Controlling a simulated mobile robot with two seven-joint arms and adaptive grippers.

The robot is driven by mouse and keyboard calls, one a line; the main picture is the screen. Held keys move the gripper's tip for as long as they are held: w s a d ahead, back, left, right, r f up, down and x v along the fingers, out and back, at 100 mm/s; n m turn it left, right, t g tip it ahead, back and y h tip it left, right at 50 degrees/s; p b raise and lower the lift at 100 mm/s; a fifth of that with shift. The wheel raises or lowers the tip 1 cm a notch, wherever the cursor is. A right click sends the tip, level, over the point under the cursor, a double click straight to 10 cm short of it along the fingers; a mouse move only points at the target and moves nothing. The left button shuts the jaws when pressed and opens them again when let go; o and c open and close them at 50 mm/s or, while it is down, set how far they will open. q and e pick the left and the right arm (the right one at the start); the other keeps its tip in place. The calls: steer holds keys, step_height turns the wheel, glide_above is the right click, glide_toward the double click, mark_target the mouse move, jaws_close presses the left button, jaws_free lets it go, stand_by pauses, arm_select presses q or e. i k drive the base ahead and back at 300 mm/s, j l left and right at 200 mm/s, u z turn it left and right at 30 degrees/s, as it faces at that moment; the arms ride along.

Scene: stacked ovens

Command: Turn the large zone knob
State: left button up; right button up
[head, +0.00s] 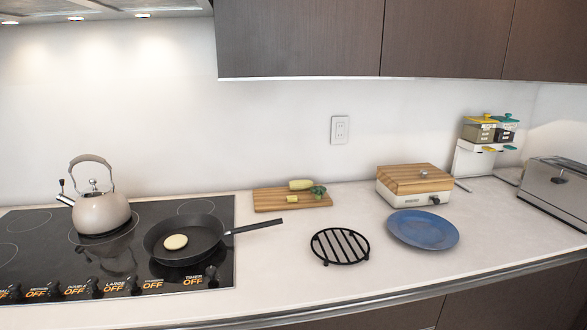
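The black glass cooktop (50,255) lies at the left of the counter. A row of small dark knobs runs along its front edge, with orange "OFF" readouts between them. The readout marked "LARGE" (117,287) shows "OFF". A knob (132,284) stands just to its right and seems to belong to it. The knobs are small and dark against the glass, so their pointing is hard to tell. Neither my left nor my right gripper is in view.
A beige kettle (100,214) and a black frying pan (185,238) with a pale round item stand on the cooktop. The pan's handle juts right. A cutting board (265,200), black trivet (340,246), blue plate (422,230), wood-lidded box (414,187) and toaster (555,190) stand right.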

mark_target(93, 281)
steer(key=u, duration=1.4)
